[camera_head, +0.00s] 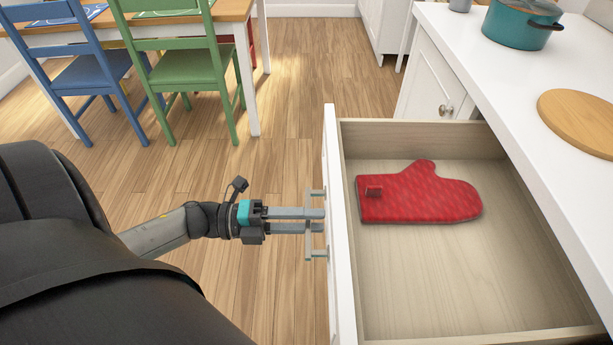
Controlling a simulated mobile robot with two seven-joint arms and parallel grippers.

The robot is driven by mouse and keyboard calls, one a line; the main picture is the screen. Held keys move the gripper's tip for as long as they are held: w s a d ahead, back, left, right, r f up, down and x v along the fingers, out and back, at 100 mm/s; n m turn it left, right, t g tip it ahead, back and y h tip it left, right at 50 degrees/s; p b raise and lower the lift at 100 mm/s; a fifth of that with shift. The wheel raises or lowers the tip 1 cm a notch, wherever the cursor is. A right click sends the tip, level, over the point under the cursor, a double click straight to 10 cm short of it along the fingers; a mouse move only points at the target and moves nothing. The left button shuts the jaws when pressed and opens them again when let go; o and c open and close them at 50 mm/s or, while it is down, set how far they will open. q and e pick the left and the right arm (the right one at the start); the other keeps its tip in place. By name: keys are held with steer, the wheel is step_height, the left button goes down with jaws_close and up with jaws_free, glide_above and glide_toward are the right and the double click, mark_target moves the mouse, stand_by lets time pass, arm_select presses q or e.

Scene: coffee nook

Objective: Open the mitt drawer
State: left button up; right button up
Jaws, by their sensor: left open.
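The mitt drawer (334,240) stands pulled far out from under the white counter, and its inside shows. A red oven mitt (425,197) lies flat on the drawer's wooden floor, toward the far end. My left gripper (318,221) is at the outer side of the white drawer front, at the drawer handle (309,252). Its fingers are open, and part of the handle passes between or close by them; contact is unclear. My right gripper is not in view.
The white counter (500,72) runs along the right, with a teal pot (520,25) and a round wooden board (580,120) on it. A green chair (187,68), a blue chair (85,72) and a table (240,12) stand at the upper left. Wooden floor is clear between.

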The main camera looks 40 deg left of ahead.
arm_select(q)
steer(key=p+v, duration=0.1)
steer(key=v, duration=1.4)
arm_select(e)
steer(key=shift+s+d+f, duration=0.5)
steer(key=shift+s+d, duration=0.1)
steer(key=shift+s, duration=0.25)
arm_select(q)
steer(key=shift+s+a, duration=0.1)
